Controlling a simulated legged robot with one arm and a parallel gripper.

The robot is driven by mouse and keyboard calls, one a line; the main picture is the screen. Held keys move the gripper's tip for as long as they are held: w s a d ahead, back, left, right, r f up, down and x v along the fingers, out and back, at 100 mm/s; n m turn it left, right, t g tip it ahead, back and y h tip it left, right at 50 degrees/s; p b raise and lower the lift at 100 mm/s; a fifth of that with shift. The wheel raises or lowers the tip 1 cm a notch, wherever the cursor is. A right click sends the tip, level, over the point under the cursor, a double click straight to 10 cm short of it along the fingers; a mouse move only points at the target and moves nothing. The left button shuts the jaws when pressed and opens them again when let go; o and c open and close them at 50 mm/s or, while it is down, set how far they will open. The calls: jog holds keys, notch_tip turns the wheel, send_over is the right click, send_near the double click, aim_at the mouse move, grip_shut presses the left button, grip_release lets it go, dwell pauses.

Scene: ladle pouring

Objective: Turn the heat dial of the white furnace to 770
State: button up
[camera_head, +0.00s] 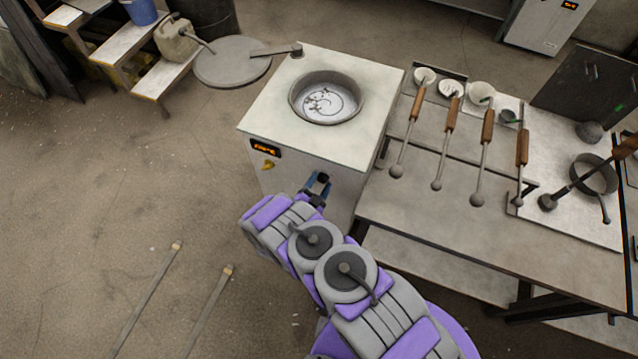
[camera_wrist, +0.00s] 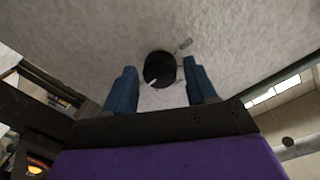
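The white furnace (camera_head: 262,110) stands in the upper middle of the head view, with an open round crucible well (camera_head: 327,97) in its top. A dark display with orange digits (camera_head: 265,148) is on its front, too small to read. The black heat dial (camera_wrist: 159,69) sits on the furnace's pale front panel in the wrist view, with a white pointer mark at its lower left. My gripper (camera_wrist: 162,78) is open, its blue fingers on either side of the dial with a gap at each side. In the head view my gripper (camera_head: 317,188) is at the furnace front.
A yellow knob (camera_head: 267,165) sits below the display. A workbench (camera_head: 430,208) with several ladles stands to the right. The round furnace lid (camera_head: 231,63) is swung out to the left. The floor at left is mostly clear, with two rods (camera_head: 148,295) lying on it.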

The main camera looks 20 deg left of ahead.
jog(key=shift+o, duration=0.7)
jog(key=s+a+p, duration=0.2)
jog(key=s, duration=1.5)
jog(key=shift+s+r+p, duration=0.15)
jog(key=shift+r+p, duration=0.2)
jog(key=shift+r, duration=0.05)
jog(key=shift+a, duration=0.1)
